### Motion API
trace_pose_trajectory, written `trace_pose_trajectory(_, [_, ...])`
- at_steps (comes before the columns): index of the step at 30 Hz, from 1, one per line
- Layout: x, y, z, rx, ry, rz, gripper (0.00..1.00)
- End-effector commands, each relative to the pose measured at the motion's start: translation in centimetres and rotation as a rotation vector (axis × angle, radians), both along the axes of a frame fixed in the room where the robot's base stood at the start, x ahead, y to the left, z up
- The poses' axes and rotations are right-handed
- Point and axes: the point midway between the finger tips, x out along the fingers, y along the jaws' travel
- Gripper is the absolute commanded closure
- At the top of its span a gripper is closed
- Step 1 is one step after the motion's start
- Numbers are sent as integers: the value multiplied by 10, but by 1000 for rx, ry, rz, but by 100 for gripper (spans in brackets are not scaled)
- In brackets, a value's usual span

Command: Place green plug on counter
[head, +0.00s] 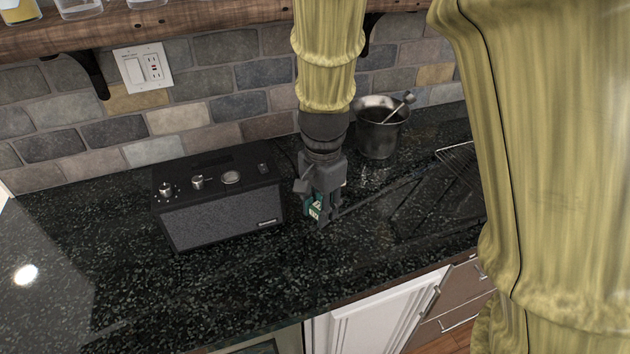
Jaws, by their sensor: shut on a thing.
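The green plug (315,211) shows as a small green and white piece between the fingers of my gripper (318,213). My gripper points down and is shut on it, to the right of the black speaker. The fingers hide most of the plug. The dark speckled counter (230,290) lies below. I cannot tell whether the plug touches the counter or is held just above it.
A black speaker (218,215) with knobs stands close to the left of my gripper. A metal bucket with a scoop (382,133) stands behind to the right. A wire rack (458,157) lies at the right. The counter's front left is clear. A wooden shelf (190,18) overhangs the back.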

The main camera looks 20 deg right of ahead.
Motion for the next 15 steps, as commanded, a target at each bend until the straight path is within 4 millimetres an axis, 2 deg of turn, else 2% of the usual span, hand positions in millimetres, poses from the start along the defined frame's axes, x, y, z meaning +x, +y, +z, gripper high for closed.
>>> trace_pose_trajectory(15, [96, -21, -7, 0, 0, 4, 94])
